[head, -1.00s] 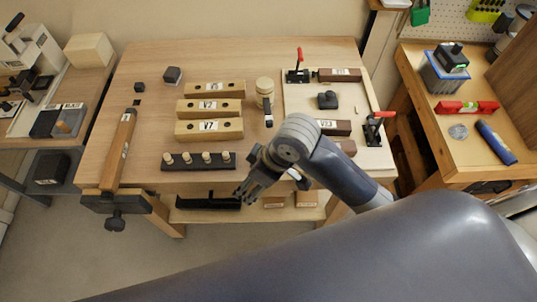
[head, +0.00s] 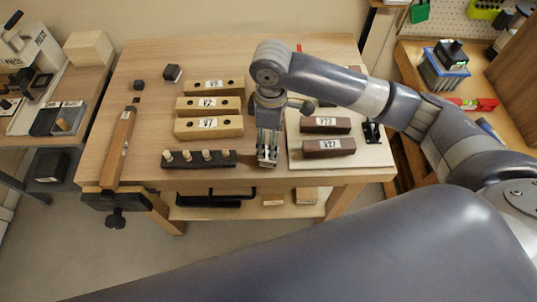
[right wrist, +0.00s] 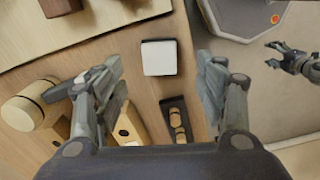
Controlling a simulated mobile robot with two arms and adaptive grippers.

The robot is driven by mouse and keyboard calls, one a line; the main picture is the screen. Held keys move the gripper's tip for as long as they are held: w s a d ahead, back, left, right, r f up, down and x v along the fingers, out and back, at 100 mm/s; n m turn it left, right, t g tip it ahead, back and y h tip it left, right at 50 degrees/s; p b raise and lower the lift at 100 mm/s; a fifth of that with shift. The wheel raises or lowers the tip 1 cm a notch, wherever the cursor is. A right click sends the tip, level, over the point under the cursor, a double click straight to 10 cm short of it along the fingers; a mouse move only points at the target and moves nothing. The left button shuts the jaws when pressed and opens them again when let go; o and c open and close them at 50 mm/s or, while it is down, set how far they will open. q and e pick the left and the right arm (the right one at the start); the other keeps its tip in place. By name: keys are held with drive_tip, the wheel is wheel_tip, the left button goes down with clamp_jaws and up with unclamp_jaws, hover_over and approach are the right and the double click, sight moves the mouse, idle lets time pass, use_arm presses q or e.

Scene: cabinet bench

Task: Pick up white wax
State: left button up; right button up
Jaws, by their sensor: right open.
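The white wax is a small white block with a dark rim (right wrist: 159,57), lying on the wooden bench in the right wrist view. My right gripper (right wrist: 160,62) is open and empty, with one finger on each side of the block in the picture. I cannot tell how far above it the fingertips are. In the head view my right gripper (head: 267,160) points down near the bench's front edge, right of the peg rack, and hides the wax. My left gripper (right wrist: 277,54) shows small in the right wrist view, over the floor, with fingers apart and empty.
A dark rack with pegs (head: 200,165) stands just left of my right gripper. Labelled wood blocks (head: 208,127) lie behind it. A pale board (head: 355,155) with dark blocks is at right. A round wooden mallet head (right wrist: 22,112) shows in the wrist view.

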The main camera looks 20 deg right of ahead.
wheel_tip(320, 180, down, 3)
drive_tip(key=f+p, duration=0.1)
drive_tip(key=f, duration=0.3)
drive_tip(key=shift+w+a+f+p, duration=0.1)
drive_tip(key=shift+w+a+p, duration=0.1)
drive_tip(key=shift+p, duration=0.15)
drive_tip(key=shift+f, duration=0.55)
drive_tip(key=c, duration=1.2)
